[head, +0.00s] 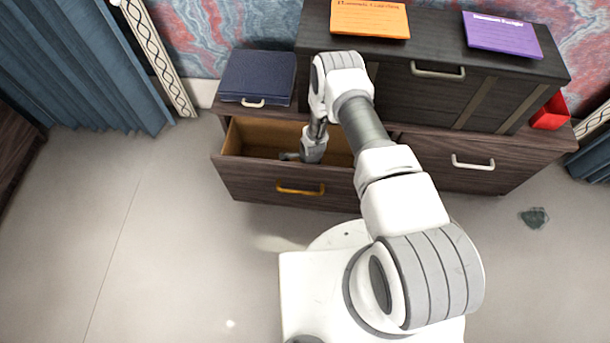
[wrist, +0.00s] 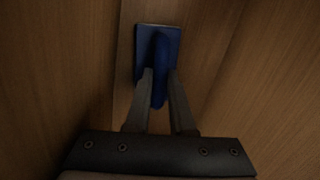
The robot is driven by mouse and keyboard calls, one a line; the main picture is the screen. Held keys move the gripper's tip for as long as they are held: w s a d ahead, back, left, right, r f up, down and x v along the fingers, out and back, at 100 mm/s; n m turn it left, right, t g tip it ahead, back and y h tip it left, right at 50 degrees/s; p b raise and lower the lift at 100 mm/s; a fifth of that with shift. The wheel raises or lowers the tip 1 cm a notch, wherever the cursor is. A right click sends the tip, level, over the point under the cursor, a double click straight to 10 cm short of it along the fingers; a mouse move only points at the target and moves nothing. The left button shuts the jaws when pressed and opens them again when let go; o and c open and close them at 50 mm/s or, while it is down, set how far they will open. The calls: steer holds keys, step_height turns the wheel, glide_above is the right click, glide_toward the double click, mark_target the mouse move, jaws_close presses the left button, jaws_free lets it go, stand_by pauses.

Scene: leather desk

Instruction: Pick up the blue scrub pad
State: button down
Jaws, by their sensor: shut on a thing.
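The blue scrub pad (wrist: 158,42) shows in the wrist view, a dark blue rectangular pad with a rounded blue handle. My gripper (wrist: 160,85) is shut on its handle, one finger on each side. The pad is inside the open wooden drawer (head: 250,140). In the head view my gripper (head: 290,157) reaches down into this drawer, and the pad is not visible there. I cannot tell whether the pad touches the drawer bottom.
The drawer's front with its yellow handle (head: 300,189) and its side walls stand close around my gripper. A dark blue box (head: 258,77) lies on the cabinet top behind. A dark cabinet (head: 440,95) stands to the right. The floor at left is clear.

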steer(key=shift+r, duration=0.1)
step_height(320, 180, up, 18)
steer(key=p, duration=0.6)
steer(key=c, duration=1.4)
jaws_free()
jaws_close()
